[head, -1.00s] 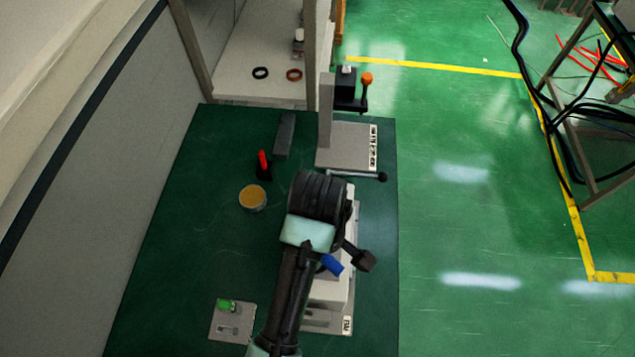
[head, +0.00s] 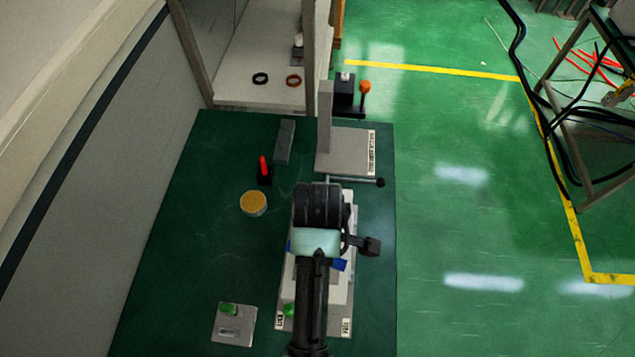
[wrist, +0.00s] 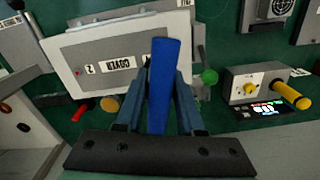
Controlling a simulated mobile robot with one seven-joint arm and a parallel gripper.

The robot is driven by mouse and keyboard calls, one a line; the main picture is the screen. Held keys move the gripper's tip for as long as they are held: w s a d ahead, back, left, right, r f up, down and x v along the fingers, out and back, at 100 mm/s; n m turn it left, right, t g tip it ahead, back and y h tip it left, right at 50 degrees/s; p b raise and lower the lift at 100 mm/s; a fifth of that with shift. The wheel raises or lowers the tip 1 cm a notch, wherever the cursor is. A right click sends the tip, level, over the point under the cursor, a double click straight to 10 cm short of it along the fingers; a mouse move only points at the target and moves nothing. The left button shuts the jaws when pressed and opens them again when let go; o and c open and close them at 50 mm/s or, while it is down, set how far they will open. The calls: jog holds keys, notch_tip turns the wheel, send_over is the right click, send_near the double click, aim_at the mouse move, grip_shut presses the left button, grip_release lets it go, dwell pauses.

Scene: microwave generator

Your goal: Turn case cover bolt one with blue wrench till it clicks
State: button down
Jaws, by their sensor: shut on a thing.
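My gripper (wrist: 163,78) is shut on the blue wrench (wrist: 166,85), whose blue shaft stands between the two fingers in the wrist view. The wrench overlaps the pale case (wrist: 95,62), which has a white label plate on its face. The wrench's working end is hidden, so I cannot tell whether it sits on a bolt. Case cover bolt one cannot be made out. In the head view my arm covers most of the case (head: 345,290), and only small blue bits show beside my wrist.
A green knob (wrist: 209,76) is close to the right of the wrench. A grey box with yellow knobs (wrist: 243,88) stands further right. In the head view, a round tan-topped tin (head: 253,203) and a red-handled item (head: 264,170) stand left. The green mat's left side is mostly clear.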

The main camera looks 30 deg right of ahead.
jog(key=m, duration=0.2)
jog(key=shift+f+m+b, duration=0.1)
jog(key=shift+m+b, duration=0.3)
jog(key=shift+a+m, duration=0.1)
jog(key=shift+m, duration=0.8)
jog(key=m+b, duration=0.1)
jog(key=m, duration=0.3)
jog(key=shift+m, duration=0.3)
jog(key=shift+m+b, duration=0.55)
jog(key=shift+m, duration=0.15)
jog(key=m, duration=0.2)
jog(key=shift+a+m, duration=0.1)
jog(key=shift+m, duration=0.3)
jog(key=shift+m, duration=0.4)
